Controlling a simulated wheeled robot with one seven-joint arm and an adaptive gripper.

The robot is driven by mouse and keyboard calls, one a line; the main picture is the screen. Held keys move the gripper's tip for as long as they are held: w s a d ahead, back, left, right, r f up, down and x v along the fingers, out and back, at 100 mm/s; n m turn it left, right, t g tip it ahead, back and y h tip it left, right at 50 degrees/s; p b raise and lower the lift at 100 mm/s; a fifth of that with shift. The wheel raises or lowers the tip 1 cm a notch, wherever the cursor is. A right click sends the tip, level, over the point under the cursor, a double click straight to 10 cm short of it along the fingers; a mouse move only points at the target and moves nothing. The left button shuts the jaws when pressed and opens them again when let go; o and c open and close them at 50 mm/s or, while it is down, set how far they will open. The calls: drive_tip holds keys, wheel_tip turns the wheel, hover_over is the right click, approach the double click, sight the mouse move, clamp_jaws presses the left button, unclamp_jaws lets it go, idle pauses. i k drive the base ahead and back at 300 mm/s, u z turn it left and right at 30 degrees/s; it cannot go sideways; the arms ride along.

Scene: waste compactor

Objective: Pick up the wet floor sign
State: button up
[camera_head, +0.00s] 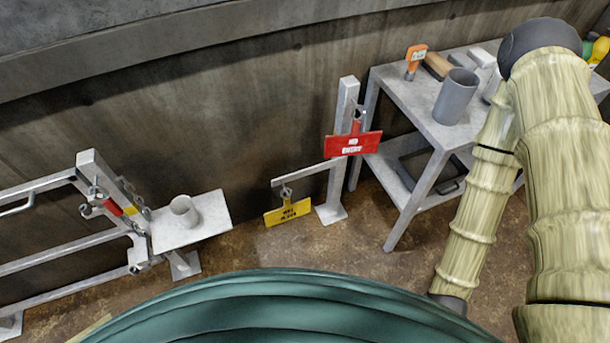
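The wet floor sign appears to be the small yellow plate (288,212) with dark lettering, too small to read surely. It hangs by a hook from the end of a grey horizontal bar (308,173), low in front of the wall and above the brown floor. The bar joins an upright grey post (343,175). A red sign (353,144) reading "NO ENTRY" hangs higher on the same post. My arm fills the right side of the view, well right of both signs. My gripper is not visible.
A grey table (408,97) right of the post holds a grey cup (456,96), an orange-handled tool (415,58) and other items. A metal rail (40,188) and a small shelf (207,236) with a cup (184,210) stand at left. Floor (255,250) near the yellow sign is clear.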

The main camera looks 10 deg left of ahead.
sight(290, 211)
drive_tip(key=z, duration=1.9)
drive_tip(key=k, duration=0.85)
drive_tip(key=u, duration=1.9)
